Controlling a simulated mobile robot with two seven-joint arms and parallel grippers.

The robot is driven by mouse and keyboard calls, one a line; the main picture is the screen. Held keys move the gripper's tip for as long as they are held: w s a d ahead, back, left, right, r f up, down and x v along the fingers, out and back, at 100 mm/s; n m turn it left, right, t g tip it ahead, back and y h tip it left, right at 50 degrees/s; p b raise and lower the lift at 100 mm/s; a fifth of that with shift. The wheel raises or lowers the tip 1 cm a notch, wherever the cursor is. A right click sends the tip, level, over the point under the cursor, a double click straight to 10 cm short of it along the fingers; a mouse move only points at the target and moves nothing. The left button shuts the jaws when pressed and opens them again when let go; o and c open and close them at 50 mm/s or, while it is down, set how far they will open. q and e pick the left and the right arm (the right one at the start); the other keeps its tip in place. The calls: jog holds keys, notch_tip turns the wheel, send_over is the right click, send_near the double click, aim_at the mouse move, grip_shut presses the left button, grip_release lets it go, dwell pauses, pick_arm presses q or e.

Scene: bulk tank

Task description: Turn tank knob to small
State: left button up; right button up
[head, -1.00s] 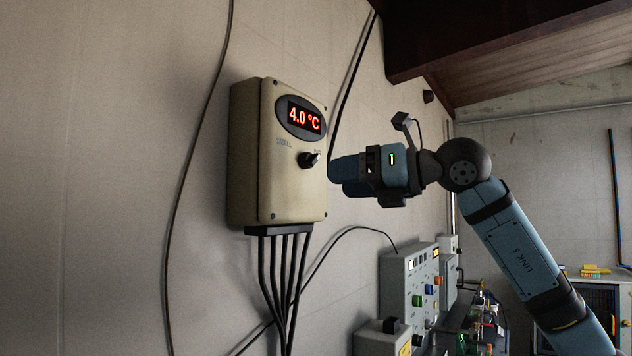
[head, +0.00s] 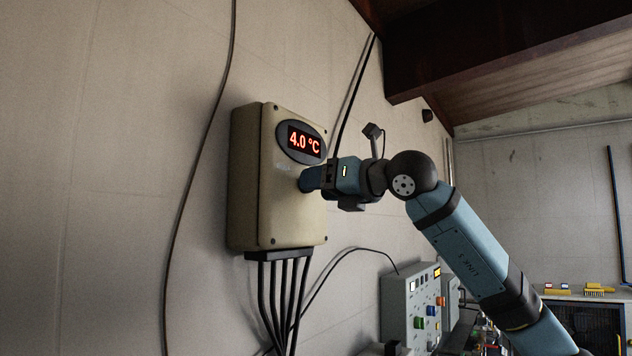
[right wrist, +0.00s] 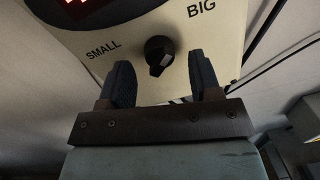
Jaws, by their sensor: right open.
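The beige tank control box (head: 255,180) hangs on the wall in the head view, with a lit red display (head: 304,143) reading 4.0 °C. The black knob (right wrist: 158,56) shows in the right wrist view between the printed words SMALL, on the left, and BIG, on the right. The knob's ridge points down in that view. My right gripper (head: 306,180) is at the front of the box and hides the knob in the head view. In the right wrist view its two fingers (right wrist: 163,80) are apart, with the knob ahead of and between the tips. My left gripper is not in view.
Several black cables (head: 284,300) leave the bottom of the box. A grey panel with coloured buttons (head: 411,308) stands lower right, below my right arm. A loose cable (head: 198,140) runs down the wall left of the box.

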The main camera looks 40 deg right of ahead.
jog(key=shift+w+a, duration=0.25)
jog(key=shift+w, duration=0.4)
jog(key=c, duration=0.9)
jog(key=shift+c, duration=0.2)
